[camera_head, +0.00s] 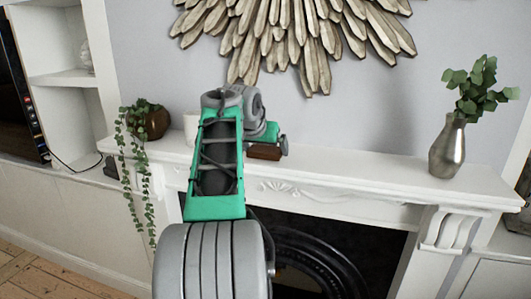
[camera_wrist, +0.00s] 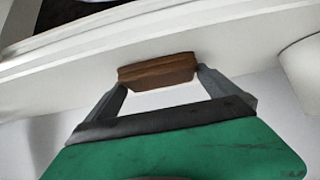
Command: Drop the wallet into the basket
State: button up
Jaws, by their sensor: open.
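A brown wallet (camera_head: 265,152) sits on the white mantel shelf, partly hidden behind my arm and gripper in the head view. In the wrist view the wallet (camera_wrist: 158,72) lies at the fingertips of my gripper (camera_wrist: 161,82). The gripper is open, with one grey finger near each end of the wallet. I cannot tell whether the fingers touch it. No basket shows in either view.
The mantel shelf (camera_head: 375,175) runs above a dark fireplace (camera_head: 325,245). A trailing plant (camera_head: 135,150) and a white cup-like object (camera_head: 191,127) stand left; a silver vase (camera_head: 448,148) with leaves stands right. A sunburst decoration (camera_head: 290,30) hangs above.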

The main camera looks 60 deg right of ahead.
jog(key=shift+r, duration=0.1)
jog(key=c, duration=1.3)
